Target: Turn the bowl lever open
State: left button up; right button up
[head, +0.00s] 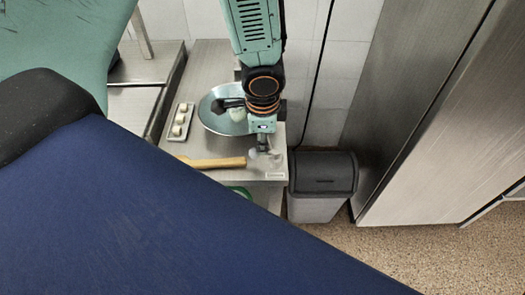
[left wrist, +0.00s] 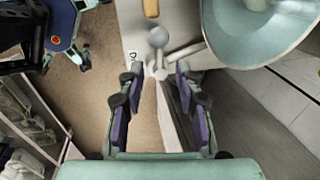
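The lever is a pale, rounded piece with a ball-like knob (left wrist: 158,37) and a rod (left wrist: 184,53) running toward the bowl. In the head view the lever (head: 276,158) shows only as a small pale shape near the counter's front right corner. The wide metal bowl (head: 212,119) stands behind it to the left; it also shows at the upper right of the left wrist view (left wrist: 232,40). My left gripper (left wrist: 159,72) is open, with the lever's lower end appearing between its spread fingertips; I cannot tell whether they touch. My right gripper is not in view.
A wooden rolling-pin-like piece (head: 215,163) and a small tray (head: 179,122) with pale balls lie on the steel counter (head: 215,55). A grey bin (head: 322,185) stands right of the counter. A tall steel cabinet (head: 440,130) is farther right. Open floor (head: 400,255) lies in front.

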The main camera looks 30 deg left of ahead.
pick_arm(q)
jog(key=f, duration=0.1)
jog(key=f+b, duration=0.1)
jog(key=f, duration=0.1)
jog(key=w+f+b, duration=0.1)
jog(key=f, duration=0.1)
jog(key=shift+a, duration=0.15)
jog(key=shift+a+f+b, duration=0.15)
jog(key=shift+f+b, duration=0.25)
jog(key=shift+b, duration=0.15)
grip_shut()
